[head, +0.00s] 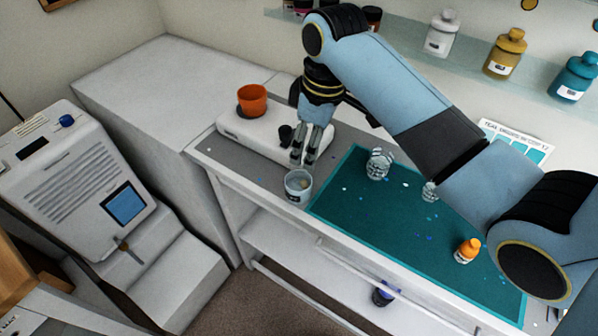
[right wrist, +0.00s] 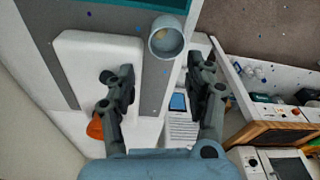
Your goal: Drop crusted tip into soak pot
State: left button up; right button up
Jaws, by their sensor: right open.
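A small grey-white pot (head: 291,187) stands on the counter near its front edge, just left of the teal mat; I take it to be the soak pot. A small tan piece (head: 304,184) shows inside it, perhaps the crusted tip; it is too small to be sure. The right wrist view also shows the pot (right wrist: 168,53) with the tan piece (right wrist: 160,35) inside. My right gripper (head: 303,160) is open and empty, pointing down just above and behind the pot. In the right wrist view its two fingers (right wrist: 160,76) are apart. My left gripper is out of view.
An orange cup (head: 252,100) stands on a white slab (head: 232,123) behind the gripper. Bottles line the shelf (head: 462,72). A white machine (head: 75,185) stands left.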

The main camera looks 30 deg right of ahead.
notch_tip(320, 180, up, 9)
jog(key=shift+s+d, duration=0.3)
jog(key=shift+s, duration=0.15)
